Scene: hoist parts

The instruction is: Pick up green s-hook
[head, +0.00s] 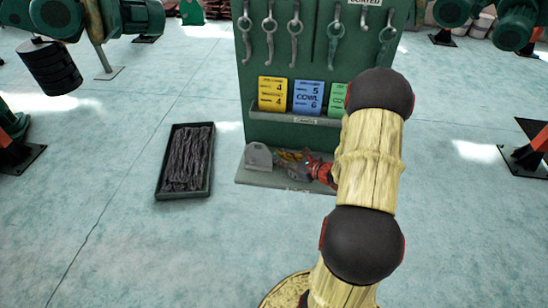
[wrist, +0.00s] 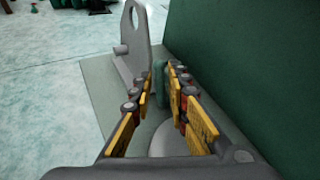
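A small green piece, likely the green s-hook (wrist: 161,92), stands between my finger pads in the wrist view, close to the right finger. Only part of it shows, and its full shape is hidden. My gripper (wrist: 161,76) is open around it, with yellow pads on both fingers; contact with the right pad cannot be told. In the head view my gripper (head: 284,157) is low over the base ledge of the green rack (head: 245,95), and I cannot make out the green s-hook there.
A grey upright bracket (wrist: 137,45) stands just left of my fingers; it also shows in the head view (head: 258,158). The green rack wall (wrist: 235,60) rises close on the right. Several hooks hang above.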

